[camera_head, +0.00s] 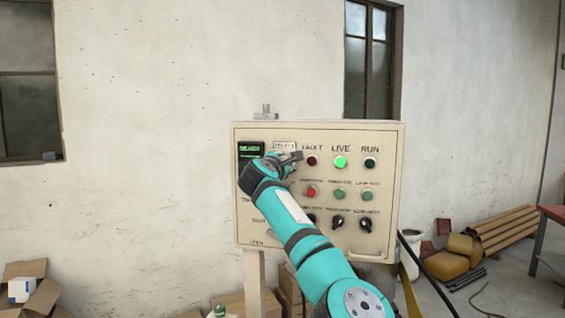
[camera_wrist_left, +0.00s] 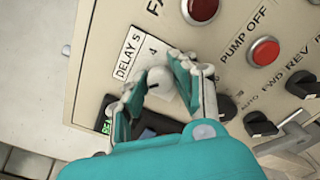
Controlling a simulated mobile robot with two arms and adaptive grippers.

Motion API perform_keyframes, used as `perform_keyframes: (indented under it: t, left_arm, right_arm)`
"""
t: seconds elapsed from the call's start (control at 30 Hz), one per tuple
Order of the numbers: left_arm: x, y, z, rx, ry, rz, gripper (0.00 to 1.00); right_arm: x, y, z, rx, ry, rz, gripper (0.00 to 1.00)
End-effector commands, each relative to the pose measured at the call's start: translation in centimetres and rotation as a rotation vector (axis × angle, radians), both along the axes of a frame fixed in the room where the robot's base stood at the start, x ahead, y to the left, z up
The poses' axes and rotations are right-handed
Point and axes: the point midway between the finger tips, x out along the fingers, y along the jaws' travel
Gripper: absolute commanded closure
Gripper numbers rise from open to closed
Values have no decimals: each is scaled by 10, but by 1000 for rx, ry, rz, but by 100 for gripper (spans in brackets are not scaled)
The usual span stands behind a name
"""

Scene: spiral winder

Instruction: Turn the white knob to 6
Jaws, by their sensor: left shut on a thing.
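The white knob (camera_wrist_left: 160,84) sits on the beige control panel beside a white label (camera_wrist_left: 131,54) reading "DELAY S", with a "4" visible close to the knob. My left gripper (camera_wrist_left: 159,92) has its two fingers closed on either side of the knob in the left wrist view. In the head view my left gripper (camera_head: 291,158) is at the upper left of the panel and hides the knob. Its pointer and the rest of its scale cannot be made out. My right gripper is not in view.
The control panel (camera_head: 390,135) carries a lit green LIVE lamp (camera_head: 341,162), a red button (camera_head: 310,192) and black selector switches (camera_head: 338,223) close to my arm. A green-lit display (camera_head: 250,149) is just left of the gripper. Cardboard boxes (camera_head: 35,285) lie on the floor.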

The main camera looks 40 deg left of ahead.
Motion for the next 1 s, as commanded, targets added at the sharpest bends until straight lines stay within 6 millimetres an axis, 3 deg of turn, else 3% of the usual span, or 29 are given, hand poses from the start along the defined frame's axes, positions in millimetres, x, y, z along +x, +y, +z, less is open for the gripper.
perform_keyframes:
  t: [0.47, 1.0]
  left_arm:
    - [0, 0, -3, 93, 55, -1, 100]
    - [0, 0, -5, 514, 287, 0, 100]
  right_arm:
    - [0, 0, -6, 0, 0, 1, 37]
    - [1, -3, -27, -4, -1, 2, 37]
